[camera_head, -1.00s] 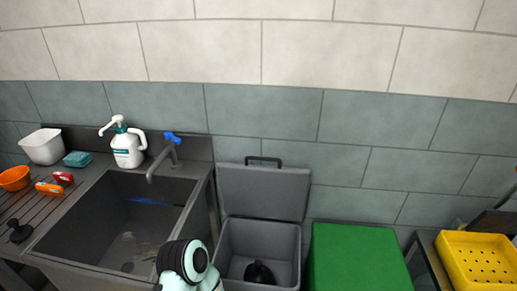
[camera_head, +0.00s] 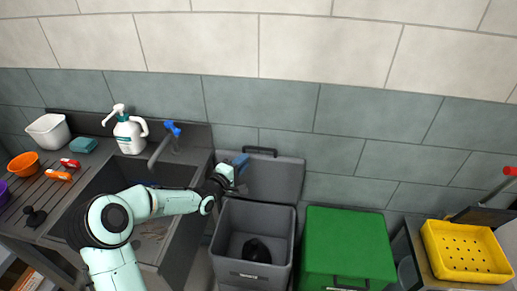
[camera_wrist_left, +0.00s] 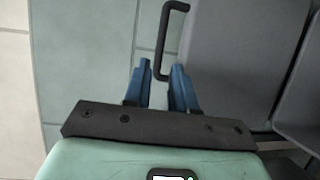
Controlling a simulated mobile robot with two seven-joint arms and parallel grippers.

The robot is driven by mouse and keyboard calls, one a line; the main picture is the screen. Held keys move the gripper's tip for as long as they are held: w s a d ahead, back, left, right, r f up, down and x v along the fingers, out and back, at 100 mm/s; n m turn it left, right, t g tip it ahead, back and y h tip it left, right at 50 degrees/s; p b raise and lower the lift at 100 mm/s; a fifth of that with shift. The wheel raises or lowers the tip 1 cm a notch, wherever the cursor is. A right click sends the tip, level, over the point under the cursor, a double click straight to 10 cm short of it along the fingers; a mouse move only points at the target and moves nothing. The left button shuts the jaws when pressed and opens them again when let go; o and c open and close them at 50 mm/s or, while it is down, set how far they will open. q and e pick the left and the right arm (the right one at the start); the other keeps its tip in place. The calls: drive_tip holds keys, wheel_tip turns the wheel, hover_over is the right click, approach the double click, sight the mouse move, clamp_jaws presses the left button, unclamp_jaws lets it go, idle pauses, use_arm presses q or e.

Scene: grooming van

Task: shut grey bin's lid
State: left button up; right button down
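The grey bin (camera_head: 280,222) stands open right of the sink, with a black object (camera_head: 256,250) inside. Its lid (camera_head: 275,180) is raised and leans back near the wall, with a black handle (camera_head: 260,150) on its upper edge. My left gripper (camera_head: 240,162) is at the lid's upper left, partly covering that corner. In the left wrist view my left gripper (camera_wrist_left: 160,85) has its two blue fingers apart. The near end of the handle (camera_wrist_left: 167,35) reaches to the gap between the fingertips; contact cannot be told. The lid (camera_wrist_left: 225,60) fills the right side there. My right gripper is not in view.
A green bin (camera_head: 345,245) with its lid shut stands close to the right. The sink (camera_head: 100,185) with a tap (camera_head: 160,150) lies under my left arm. A pump bottle (camera_head: 129,137) stands behind the sink. A yellow crate (camera_head: 432,235) is at far right.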

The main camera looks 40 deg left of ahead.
sight(259, 149)
use_arm(q)
drive_tip(key=w, duration=0.7)
drive_tip(key=w+a+f+p, duration=0.1)
drive_tip(key=w, duration=0.2)
drive_tip(key=shift+w+a+f, duration=0.1)
drive_tip(key=shift+w, duration=0.25)
clamp_jaws()
